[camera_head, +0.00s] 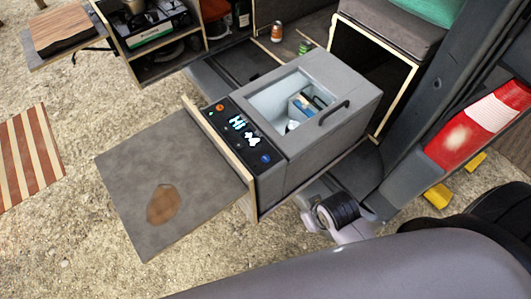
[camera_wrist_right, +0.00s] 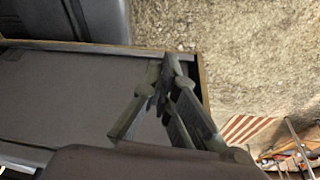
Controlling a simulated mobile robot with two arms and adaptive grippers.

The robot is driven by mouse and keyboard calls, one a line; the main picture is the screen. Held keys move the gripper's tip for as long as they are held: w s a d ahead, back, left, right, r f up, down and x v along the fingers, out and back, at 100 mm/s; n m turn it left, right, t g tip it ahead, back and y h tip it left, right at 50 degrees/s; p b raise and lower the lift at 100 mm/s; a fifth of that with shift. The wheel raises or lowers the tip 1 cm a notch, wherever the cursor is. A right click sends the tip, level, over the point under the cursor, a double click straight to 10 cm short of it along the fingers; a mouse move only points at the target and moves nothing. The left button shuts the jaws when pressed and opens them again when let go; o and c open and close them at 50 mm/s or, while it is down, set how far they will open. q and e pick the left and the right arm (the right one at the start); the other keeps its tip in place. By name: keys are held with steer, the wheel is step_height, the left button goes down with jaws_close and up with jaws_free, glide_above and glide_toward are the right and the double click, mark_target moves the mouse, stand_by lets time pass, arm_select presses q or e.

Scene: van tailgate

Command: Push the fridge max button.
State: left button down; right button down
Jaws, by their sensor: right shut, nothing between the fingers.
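The grey fridge box (camera_head: 335,85) stands on a slide-out at the van's tailgate, its top open onto a few items inside. Its dark control panel (camera_head: 222,128) faces the near left side and shows lit characters that look like "Hi +4". An orange button (camera_head: 220,107) and a blue button (camera_head: 266,159) show at its two ends. The labels are too small to read, so I cannot tell which is max. My right gripper (camera_wrist_right: 167,82) shows in the right wrist view, shut and empty, above a grey board. My left gripper is not in view.
A grey board (camera_head: 185,165) with a brown patch extends in front of the panel. Beyond are an open storage box (camera_head: 150,30) and two cans (camera_head: 277,32) on the van floor. The red tail light (camera_head: 485,115) is at right. Sandy ground at left is open around a striped mat (camera_head: 28,158).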

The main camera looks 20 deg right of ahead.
step_height(320, 180, up, 11)
steer(key=p, duration=0.1)
steer(key=w+a+r+n+t+y, duration=0.2)
steer(key=w+n, duration=0.7)
steer(key=n, duration=0.6)
steer(key=w+a+r+n+t+y, duration=0.1)
steer(key=w+a+r+n+t, duration=0.2)
steer(key=w+r+n, duration=0.4)
steer(key=shift+w+a+r+n+y, duration=0.2)
steer(key=shift+w+a+n+y, duration=0.4)
steer(key=shift+n, duration=3.5)
steer(key=shift+w, duration=0.25)
